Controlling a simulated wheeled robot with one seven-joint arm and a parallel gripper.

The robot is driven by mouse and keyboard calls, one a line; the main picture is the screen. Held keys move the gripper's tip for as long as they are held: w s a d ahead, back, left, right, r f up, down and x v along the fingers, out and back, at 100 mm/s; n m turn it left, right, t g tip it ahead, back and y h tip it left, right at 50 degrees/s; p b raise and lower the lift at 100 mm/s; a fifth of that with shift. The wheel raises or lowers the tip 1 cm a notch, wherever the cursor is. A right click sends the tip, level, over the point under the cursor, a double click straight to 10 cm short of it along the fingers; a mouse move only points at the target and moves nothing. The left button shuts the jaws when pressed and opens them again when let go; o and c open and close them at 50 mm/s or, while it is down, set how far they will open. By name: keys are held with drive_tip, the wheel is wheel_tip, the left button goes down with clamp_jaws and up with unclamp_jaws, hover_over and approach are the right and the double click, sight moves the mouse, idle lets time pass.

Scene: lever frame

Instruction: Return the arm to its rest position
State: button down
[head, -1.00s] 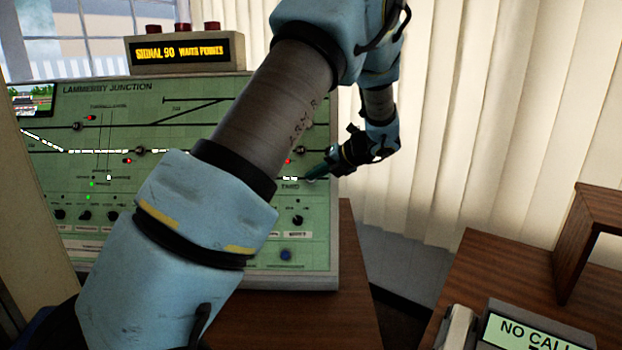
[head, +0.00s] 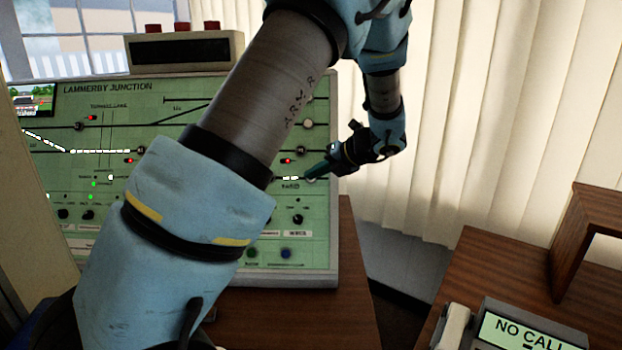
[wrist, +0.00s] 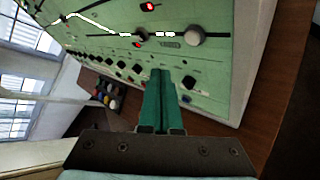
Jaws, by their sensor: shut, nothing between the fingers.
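My gripper (head: 318,170) is at the right part of the green signal panel (head: 330,228) in the head view, its green fingers pointing left towards the panel face. In the wrist view my gripper (wrist: 162,85) shows its two green fingers side by side, shut and empty. The panel (wrist: 232,70) fills the upper right there, with knobs and lit track lines just beyond the fingertips. I cannot tell whether the fingertips touch the panel. My blue and grey arm reaches across the front of the panel and hides its middle.
A display box (head: 185,52) with a dark screen stands on top of the panel. A wooden desk (head: 400,320) holds a device reading "NO CALL" (head: 525,330) at lower right, beside a wooden shelf (head: 590,230). Pale vertical blinds (head: 480,120) hang behind. Space right of my gripper looks clear.

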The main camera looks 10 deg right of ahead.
drive_tip(key=s+a+f+m+g+h, duration=0.1)
drive_tip(key=s+a+m+g+h, duration=0.2)
drive_tip(key=s+a+m, duration=0.7)
drive_tip(key=s+a+f+m+g+h, duration=0.2)
drive_tip(key=s+a+m, duration=0.8)
drive_tip(key=m, duration=1.5)
drive_tip(key=shift+s+a+f+g+h, duration=0.15)
drive_tip(key=shift+s+a+g+h, duration=0.15)
drive_tip(key=shift+a+g+h, duration=0.8)
drive_tip(key=c, duration=1.6)
unclamp_jaws()
drive_tip(key=shift+d+t, duration=0.25)
drive_tip(key=shift+t, duration=0.05)
